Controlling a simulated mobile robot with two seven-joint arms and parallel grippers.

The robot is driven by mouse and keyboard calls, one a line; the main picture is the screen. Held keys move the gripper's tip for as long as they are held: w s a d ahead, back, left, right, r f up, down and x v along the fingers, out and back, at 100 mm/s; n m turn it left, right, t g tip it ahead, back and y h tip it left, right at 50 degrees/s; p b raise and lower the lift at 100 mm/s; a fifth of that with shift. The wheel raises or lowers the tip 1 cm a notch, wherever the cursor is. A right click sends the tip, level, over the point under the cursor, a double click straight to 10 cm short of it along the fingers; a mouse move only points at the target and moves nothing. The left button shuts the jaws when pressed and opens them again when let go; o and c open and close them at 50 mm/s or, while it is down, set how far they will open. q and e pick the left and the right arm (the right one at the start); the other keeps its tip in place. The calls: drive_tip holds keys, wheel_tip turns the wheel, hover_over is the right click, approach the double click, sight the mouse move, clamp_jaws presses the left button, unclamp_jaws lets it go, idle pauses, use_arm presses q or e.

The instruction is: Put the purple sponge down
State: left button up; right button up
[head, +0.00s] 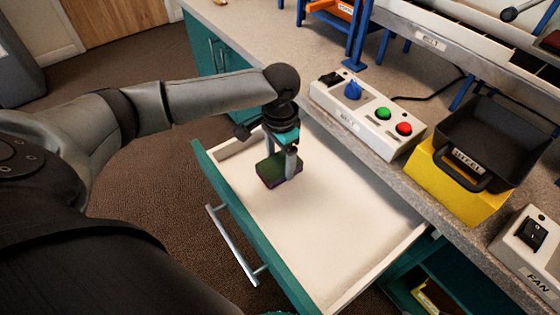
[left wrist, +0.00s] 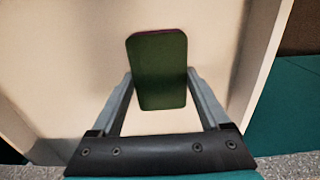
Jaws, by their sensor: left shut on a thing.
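The purple sponge (head: 272,178) has a dark green top face, and purple shows along its lower edge. My left gripper (head: 280,160) points down over the open drawer (head: 320,235) and is shut on the sponge. In the left wrist view the sponge (left wrist: 157,70) sits between the two fingers (left wrist: 160,88). The sponge is over the pale drawer floor; I cannot tell whether it touches it. My right gripper is not in view.
The drawer floor around the sponge is bare. On the worktop stand a control box (head: 345,112) with a blue knob and buttons, a black tray (head: 500,135) on a yellow block (head: 450,190), and a fan switch box (head: 535,240).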

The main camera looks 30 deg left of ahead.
sight(280, 163)
use_arm(q)
drive_tip(key=shift+f, duration=0.15)
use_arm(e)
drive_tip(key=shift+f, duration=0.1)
use_arm(q)
drive_tip(key=o, duration=1)
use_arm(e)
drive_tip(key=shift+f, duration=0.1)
use_arm(q)
drive_tip(key=shift+o, duration=0.2)
drive_tip(key=shift+r+p, duration=0.3)
drive_tip(key=shift+r, duration=0.25)
wheel_tip(280, 163, up, 5)
drive_tip(key=p, duration=0.3)
drive_tip(key=shift+f, duration=0.1)
wheel_tip(280, 163, up, 6)
drive_tip(key=p, duration=0.3)
drive_tip(key=shift+r, duration=0.25)
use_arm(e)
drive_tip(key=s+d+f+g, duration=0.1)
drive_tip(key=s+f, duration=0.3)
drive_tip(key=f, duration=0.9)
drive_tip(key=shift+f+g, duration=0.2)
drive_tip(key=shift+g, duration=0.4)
use_arm(q)
drive_tip(key=shift+s, duration=0.1)
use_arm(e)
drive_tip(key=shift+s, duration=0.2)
